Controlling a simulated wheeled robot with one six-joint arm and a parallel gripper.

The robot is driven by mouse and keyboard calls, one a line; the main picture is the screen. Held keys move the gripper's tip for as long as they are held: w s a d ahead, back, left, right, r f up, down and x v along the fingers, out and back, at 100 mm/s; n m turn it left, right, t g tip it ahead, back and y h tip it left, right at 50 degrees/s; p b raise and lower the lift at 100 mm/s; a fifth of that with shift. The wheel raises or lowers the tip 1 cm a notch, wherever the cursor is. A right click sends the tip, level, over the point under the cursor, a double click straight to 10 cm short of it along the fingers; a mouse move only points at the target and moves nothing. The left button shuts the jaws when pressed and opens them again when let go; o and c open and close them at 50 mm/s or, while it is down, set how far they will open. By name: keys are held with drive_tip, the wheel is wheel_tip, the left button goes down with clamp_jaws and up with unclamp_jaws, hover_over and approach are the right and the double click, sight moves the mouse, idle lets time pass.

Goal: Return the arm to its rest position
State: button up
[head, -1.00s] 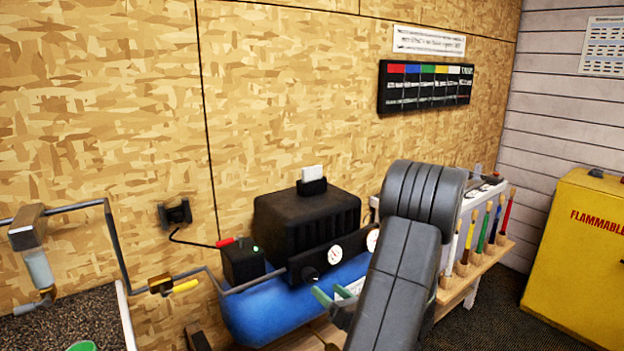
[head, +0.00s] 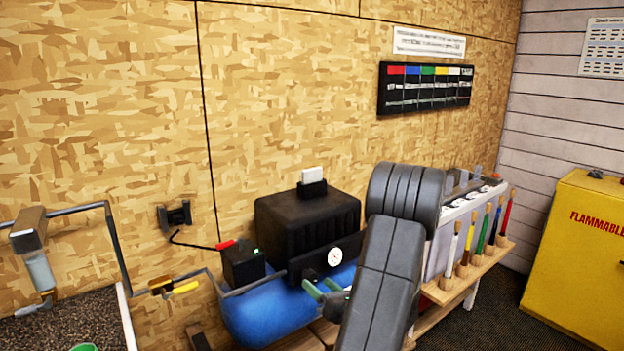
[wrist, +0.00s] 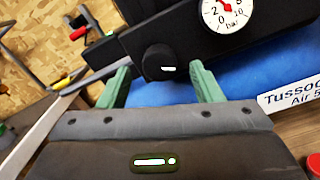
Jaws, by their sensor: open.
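My arm, grey and jointed, reaches across the lower middle of the head view. My gripper (head: 322,290) shows partly there, its green fingers in front of the blue tank of the air compressor (head: 262,309). In the wrist view my gripper (wrist: 162,88) is open and empty, its two green fingers well apart. The black regulator knob (wrist: 160,62) of the compressor shows between and beyond the fingertips. I cannot tell whether a finger touches the compressor.
A pressure gauge (wrist: 228,12) sits right of the knob. A rack of coloured brushes (head: 475,238) stands right of my arm. A yellow flammables cabinet (head: 580,262) is at the far right. Grey piping (head: 112,245) and a yellow-handled valve (head: 172,287) are at left.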

sight(313, 280)
drive_tip(key=x, duration=0.3)
drive_tip(key=shift+w+a+r+p, duration=0.1)
drive_tip(key=shift+w+a+p, duration=0.15)
drive_tip(key=shift+p, duration=0.05)
drive_tip(key=shift+w+n, duration=0.15)
drive_tip(key=shift+n, duration=0.15)
drive_tip(key=shift+n+b, duration=0.45)
drive_tip(key=shift+n, duration=0.35)
drive_tip(key=n, duration=0.3)
drive_tip(key=shift+n, duration=0.3)
drive_tip(key=n+p, duration=0.1)
drive_tip(key=n, duration=0.5)
drive_tip(key=b+v, duration=0.1)
drive_tip(key=v, duration=0.4)
drive_tip(key=shift+s+d, duration=0.2)
drive_tip(key=shift+s, duration=0.1)
drive_tip(key=shift+s+d, duration=0.15)
drive_tip(key=shift+s, duration=0.15)
drive_tip(key=shift+b, duration=0.35)
